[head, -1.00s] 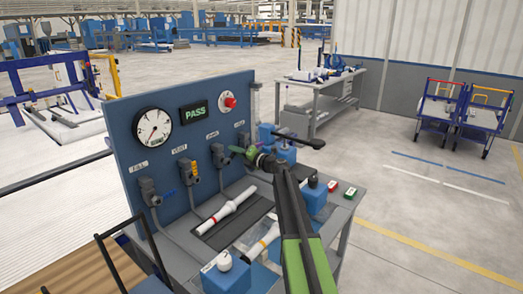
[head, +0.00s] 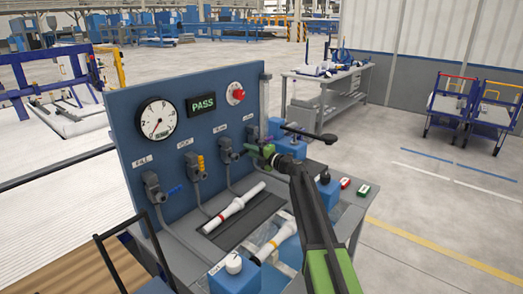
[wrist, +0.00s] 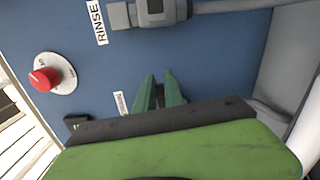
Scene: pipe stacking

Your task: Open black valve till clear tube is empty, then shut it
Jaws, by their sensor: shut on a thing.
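The blue test panel (head: 185,150) carries several valves in a row below a gauge. My gripper (head: 250,151) reaches the panel's right part, beside the third valve (head: 226,150). In the wrist view my green fingers (wrist: 161,90) are shut on a small dark piece, apparently that valve's handle. The fingers mostly hide it, so its angle cannot be told. A tall narrow clear tube (head: 263,92) stands at the panel's right edge; its liquid level is too small to read.
A rinse valve (wrist: 158,10) sits near my fingers. A white pipe (head: 236,208) lies on the bench. Blue containers (head: 234,273) stand at the front.

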